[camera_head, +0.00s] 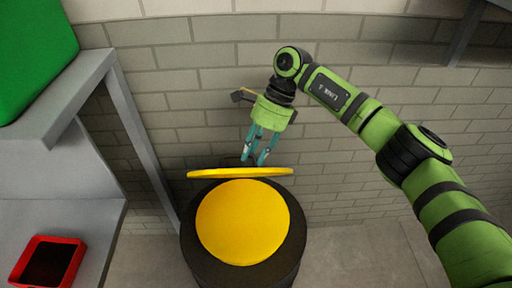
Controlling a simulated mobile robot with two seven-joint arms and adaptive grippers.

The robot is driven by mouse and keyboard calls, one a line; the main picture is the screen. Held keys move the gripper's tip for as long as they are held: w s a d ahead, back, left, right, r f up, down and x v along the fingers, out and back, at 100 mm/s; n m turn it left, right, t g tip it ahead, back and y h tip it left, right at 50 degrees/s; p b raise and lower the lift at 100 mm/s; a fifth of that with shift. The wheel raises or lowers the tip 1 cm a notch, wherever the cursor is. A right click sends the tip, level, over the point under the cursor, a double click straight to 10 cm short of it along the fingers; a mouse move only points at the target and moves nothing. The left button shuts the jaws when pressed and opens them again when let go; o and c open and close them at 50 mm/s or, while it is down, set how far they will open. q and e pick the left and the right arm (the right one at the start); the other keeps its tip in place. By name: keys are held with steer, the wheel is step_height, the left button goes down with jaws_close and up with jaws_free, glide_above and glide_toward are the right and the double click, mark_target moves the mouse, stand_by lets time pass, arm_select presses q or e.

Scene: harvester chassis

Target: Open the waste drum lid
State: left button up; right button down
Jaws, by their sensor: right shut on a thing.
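The waste drum (190,250) is a dark, round drum standing on the floor below the middle of the view. A yellow round face (242,222) fills most of its top. The yellow lid (240,173) shows nearly edge-on as a thin slab at the drum's back rim, tilted up from the top. My right gripper (255,160) comes down from above behind the lid. Its teal fingers are shut on the lid at its far side, and their tips are partly hidden by it. My left gripper is not in view.
A grey brick wall (330,160) stands close behind the drum. At left is a grey shelf frame (140,140) with a green box (35,55) above and a red bin (47,262) below. Open floor (360,258) lies right of the drum.

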steer(key=shift+w+a+f, duration=0.1)
steer(key=shift+w+f, duration=0.1)
steer(key=shift+s, duration=0.15)
steer(key=shift+a+r, duration=0.1)
steer(key=shift+r, duration=0.05)
